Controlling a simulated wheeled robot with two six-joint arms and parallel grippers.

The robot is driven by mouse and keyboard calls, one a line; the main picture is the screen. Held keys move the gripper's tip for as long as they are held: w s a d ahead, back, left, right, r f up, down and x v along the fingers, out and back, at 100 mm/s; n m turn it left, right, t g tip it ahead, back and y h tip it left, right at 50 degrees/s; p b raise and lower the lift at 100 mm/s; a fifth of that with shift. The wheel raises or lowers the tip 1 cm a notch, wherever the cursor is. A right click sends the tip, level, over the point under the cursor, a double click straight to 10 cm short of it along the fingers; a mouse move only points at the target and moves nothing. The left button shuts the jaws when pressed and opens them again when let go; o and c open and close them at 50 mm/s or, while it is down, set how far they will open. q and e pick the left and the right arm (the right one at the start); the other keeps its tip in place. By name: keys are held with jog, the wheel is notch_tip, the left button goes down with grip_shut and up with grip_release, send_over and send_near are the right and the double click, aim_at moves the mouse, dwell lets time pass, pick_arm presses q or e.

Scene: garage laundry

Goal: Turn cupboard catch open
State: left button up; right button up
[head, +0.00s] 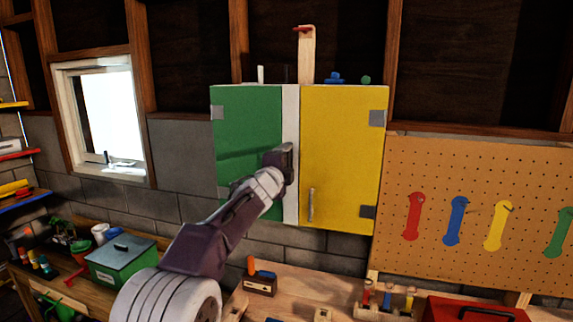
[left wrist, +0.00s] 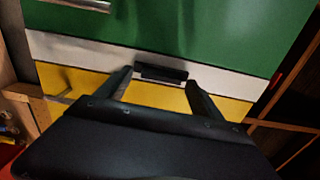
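The wall cupboard has a green door (head: 245,115) and a yellow door (head: 345,140), with a white strip (head: 291,110) between them. Both doors look shut. A dark bar-shaped catch (left wrist: 161,73) lies lengthwise along the white strip in the left wrist view. In the head view I cannot make it out behind my gripper. My left gripper (head: 283,156) is at the strip. In the left wrist view its two fingers (left wrist: 160,80) are apart, with the catch between their tips. I cannot tell whether they touch it. My right gripper is out of view.
The yellow door has an upright metal handle (head: 311,205). Below are a wooden workbench (head: 300,283), a small tool block (head: 260,282) and a red toolbox (head: 470,309). A pegboard (head: 480,170) with coloured wrenches hangs at right. A green box (head: 120,262) stands lower left.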

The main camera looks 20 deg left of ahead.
pick_arm(q)
jog(key=s+b, duration=0.2)
jog(key=s, duration=0.7)
jog(key=shift+a, duration=0.15)
